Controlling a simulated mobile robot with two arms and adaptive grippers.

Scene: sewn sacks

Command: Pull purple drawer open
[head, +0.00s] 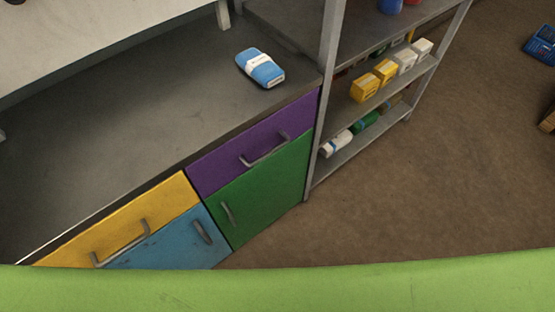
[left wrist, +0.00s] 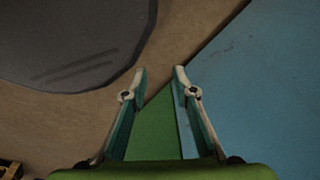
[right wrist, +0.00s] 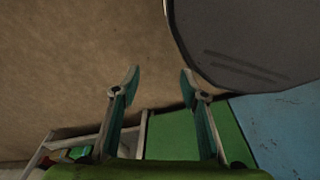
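The purple drawer (head: 253,143) is at the top right of the cabinet front in the head view and looks closed. Its grey bar handle (head: 265,150) runs across its middle. My left gripper (left wrist: 159,72) shows in the left wrist view, open and empty, with green and blue panels behind it. My right gripper (right wrist: 160,75) shows in the right wrist view, open and empty, over brown floor. Neither gripper shows in the head view, and neither wrist view shows the purple drawer.
A green door (head: 262,190) is below the purple drawer. A yellow drawer (head: 130,222) and a blue door (head: 180,245) are to the left. A blue-and-white package (head: 260,68) lies on the grey countertop (head: 130,120). A metal shelf (head: 326,100) with boxes stands at right, beside open floor (head: 450,170).

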